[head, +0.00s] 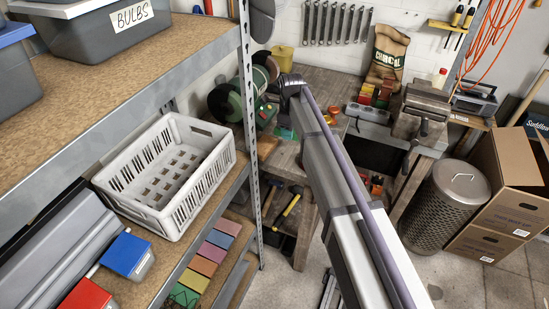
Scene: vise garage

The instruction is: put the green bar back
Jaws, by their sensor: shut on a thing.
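My arm crosses the middle of the head view and hides part of the workbench. My gripper does not show; it is hidden behind my arm, and so is anything in it. I cannot pick out a separate green bar with certainty. A row of coloured patches lies on the lower shelf at the left: blue, pink, orange, purple, yellow and a dark green patch (184,295) at the near end. Small green and red pieces lie on the bench left of my arm, too small to tell apart. A vise (421,113) stands on the bench at the right.
A white crate (209,197) stands on the middle shelf. The steel shelf post (248,120) rises between the shelf and the bench. A bench grinder (226,103) is at the back left of the bench. A metal bin (443,205) and cardboard boxes (505,180) stand at the right.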

